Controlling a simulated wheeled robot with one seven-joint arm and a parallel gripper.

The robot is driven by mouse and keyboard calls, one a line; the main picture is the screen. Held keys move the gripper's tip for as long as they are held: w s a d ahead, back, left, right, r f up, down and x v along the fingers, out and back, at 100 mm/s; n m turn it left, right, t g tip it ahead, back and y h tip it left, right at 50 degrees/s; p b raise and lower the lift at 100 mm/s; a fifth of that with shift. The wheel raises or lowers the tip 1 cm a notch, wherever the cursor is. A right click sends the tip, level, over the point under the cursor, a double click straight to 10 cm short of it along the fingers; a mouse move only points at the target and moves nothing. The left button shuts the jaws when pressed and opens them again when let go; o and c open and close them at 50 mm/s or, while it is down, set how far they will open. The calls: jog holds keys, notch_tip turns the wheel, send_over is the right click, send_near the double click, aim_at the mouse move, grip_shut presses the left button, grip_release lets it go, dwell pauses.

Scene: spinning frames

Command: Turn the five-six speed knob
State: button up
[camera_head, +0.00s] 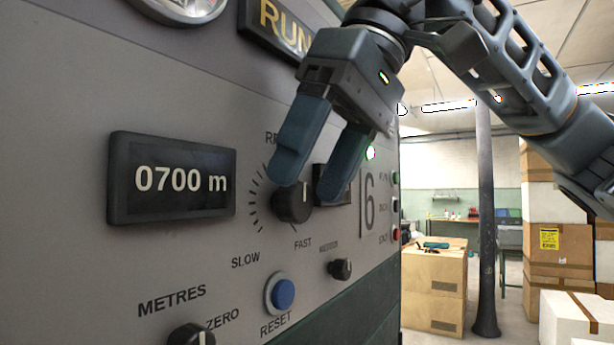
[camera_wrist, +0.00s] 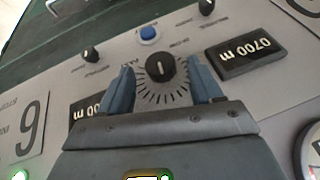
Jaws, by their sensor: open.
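The speed knob (camera_head: 291,204) is a round black dial on the grey panel, ringed by tick marks, with SLOW and FAST printed below it. It also shows in the wrist view (camera_wrist: 160,68) with a white pointer line, between the two fingers in the picture. A large 6 (camera_head: 369,200) is printed to its right. My gripper (camera_head: 310,185) is open, with one blue finger on each side of the knob. In the head view the left finger covers part of the knob. I cannot tell whether either finger touches it.
A 0700 m display (camera_head: 172,178) is left of the knob; a second display (camera_wrist: 86,107) is partly hidden by a finger. Below are a blue RESET button (camera_head: 282,294), a small knob (camera_head: 340,269) and a METRES knob (camera_head: 191,335). Boxes (camera_head: 560,255) stand at right.

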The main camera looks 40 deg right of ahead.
jog(key=shift+x, duration=1.05)
